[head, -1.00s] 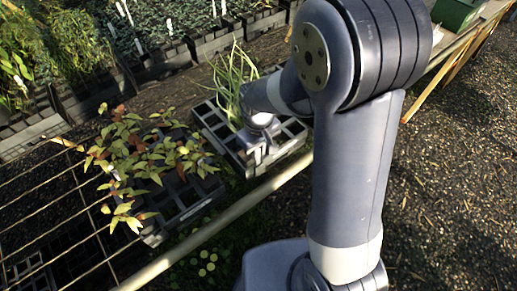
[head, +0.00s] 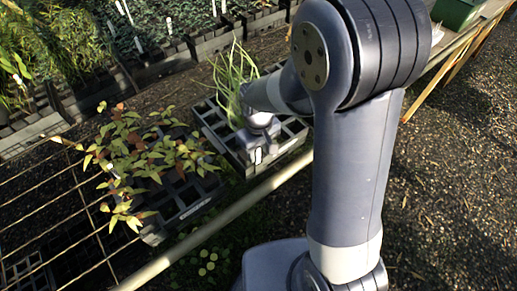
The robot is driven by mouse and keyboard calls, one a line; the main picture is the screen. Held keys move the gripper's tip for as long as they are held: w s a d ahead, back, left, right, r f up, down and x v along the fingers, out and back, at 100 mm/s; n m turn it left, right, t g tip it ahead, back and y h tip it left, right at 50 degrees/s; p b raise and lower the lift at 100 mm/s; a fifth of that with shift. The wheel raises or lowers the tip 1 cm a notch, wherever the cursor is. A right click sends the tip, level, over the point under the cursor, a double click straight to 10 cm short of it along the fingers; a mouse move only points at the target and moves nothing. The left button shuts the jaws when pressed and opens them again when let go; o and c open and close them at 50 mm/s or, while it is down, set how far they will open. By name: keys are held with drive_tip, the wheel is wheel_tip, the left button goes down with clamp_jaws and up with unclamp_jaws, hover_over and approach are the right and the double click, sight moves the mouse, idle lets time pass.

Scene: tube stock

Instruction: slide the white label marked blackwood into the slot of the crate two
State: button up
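My gripper (head: 258,152) is small in the head view and sits at the front wall of the black crate (head: 292,151) that holds a grassy plant. A small white patch (head: 258,156) shows at the fingertips. It may be the white label, but no marking on it can be read. Whether the fingers are closed on it cannot be told. To the left, a second black crate (head: 190,212) holds a plant with yellow-green and reddish leaves and has a pale strip on its front wall. No crate number can be read, and the slot cannot be made out.
A pale rail (head: 215,226) runs diagonally in front of the crates. A wire mesh (head: 50,205) lies at the left. More crates of plants with white tags stand at the back. Dark gravel (head: 460,180) at the right is open.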

wheel_tip(320, 180, up, 11)
drive_tip(key=shift+f, duration=0.1)
idle(0.6)
wheel_tip(320, 180, down, 11)
drive_tip(key=shift+r, duration=0.15)
drive_tip(key=shift+r+p, duration=0.35)
drive_tip(key=shift+f, duration=0.1)
idle(0.6)
